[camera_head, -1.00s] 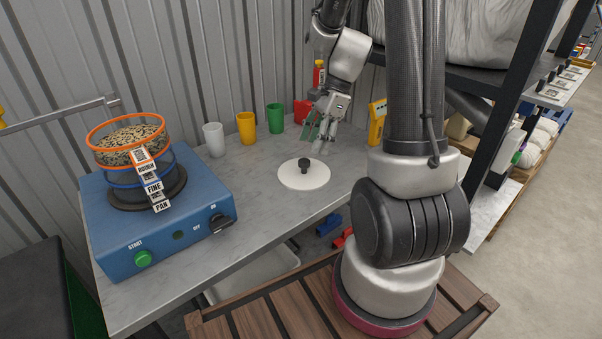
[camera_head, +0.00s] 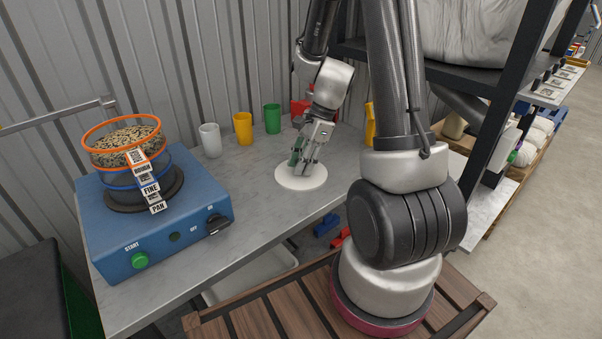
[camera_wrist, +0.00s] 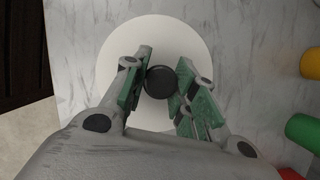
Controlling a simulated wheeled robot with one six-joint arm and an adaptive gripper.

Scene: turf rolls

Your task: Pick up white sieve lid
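The white sieve lid (camera_head: 301,180) is a flat round disc lying on the grey marble-look bench top. Its dark round knob (camera_wrist: 160,82) stands at its middle in the wrist view; in the head view my gripper hides it. My gripper (camera_head: 304,166) is low over the lid, pointing down. In the wrist view its green-padded fingers (camera_wrist: 161,88) stand on both sides of the knob. The lid rests flat.
A blue shaker machine (camera_head: 150,225) with stacked sieves (camera_head: 128,150) full of seed stands at the left of the bench. White (camera_head: 210,140), yellow (camera_head: 243,129) and green (camera_head: 272,118) cups line the back. A black shelf post (camera_head: 507,100) rises at the right.

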